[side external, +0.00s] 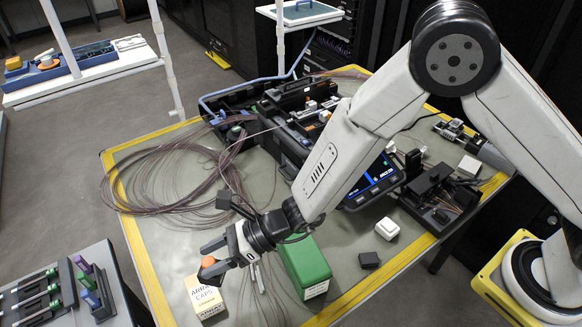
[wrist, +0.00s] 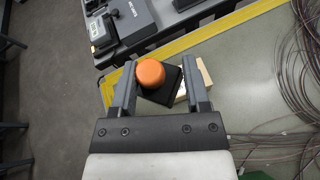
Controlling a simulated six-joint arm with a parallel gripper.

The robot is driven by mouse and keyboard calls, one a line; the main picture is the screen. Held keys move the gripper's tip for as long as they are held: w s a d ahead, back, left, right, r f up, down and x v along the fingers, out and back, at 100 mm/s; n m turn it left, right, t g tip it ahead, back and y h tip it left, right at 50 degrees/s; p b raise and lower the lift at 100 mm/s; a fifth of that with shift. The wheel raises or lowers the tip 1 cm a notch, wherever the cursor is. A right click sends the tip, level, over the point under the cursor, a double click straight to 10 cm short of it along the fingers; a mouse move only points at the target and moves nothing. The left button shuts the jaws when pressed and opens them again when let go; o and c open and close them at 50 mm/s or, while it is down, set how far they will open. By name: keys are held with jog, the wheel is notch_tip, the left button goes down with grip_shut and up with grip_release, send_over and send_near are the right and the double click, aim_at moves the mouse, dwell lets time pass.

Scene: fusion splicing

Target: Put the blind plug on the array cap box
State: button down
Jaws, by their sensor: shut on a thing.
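The blind plug, an orange round cap on a dark square base, sits between the fingers of my gripper (side external: 209,264). The orange cap (side external: 208,261) also shows in the wrist view (wrist: 150,72), with the dark base under it. My gripper (wrist: 158,78) is shut on the plug. The array cap box (side external: 206,300) is a small cream carton with printed lettering, standing near the table's front left edge. The plug is at the box's top in the side view; I cannot tell whether they touch. In the wrist view the box (wrist: 206,74) is mostly hidden behind the plug and right finger.
A green box (side external: 305,265) stands just right of the cream carton. Loose fibre coils (side external: 165,180) cover the table's left part, with strands beside the carton. A side bench (side external: 62,290) with tools is at the lower left. A white block (side external: 387,229) lies to the right.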

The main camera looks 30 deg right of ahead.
jog(key=shift+w+a+f, duration=0.45)
jog(key=shift+w+f, duration=0.1)
jog(key=shift+f, duration=0.3)
jog(key=shift+w+a+f, duration=0.45)
jog(key=shift+w+f, duration=0.05)
jog(key=shift+f, duration=0.4)
jog(key=shift+w+a+f, duration=0.45)
jog(key=shift+w+f, duration=0.1)
jog(key=shift+f, duration=0.3)
jog(key=shift+f, duration=0.1)
jog(key=shift+w+a+f, duration=0.1)
jog(key=shift+w+f, duration=0.05)
jog(key=shift+f, duration=1.6)
jog(key=shift+c, duration=0.3)
grip_release()
jog(key=shift+f, duration=0.1)
jog(key=v, duration=1.2)
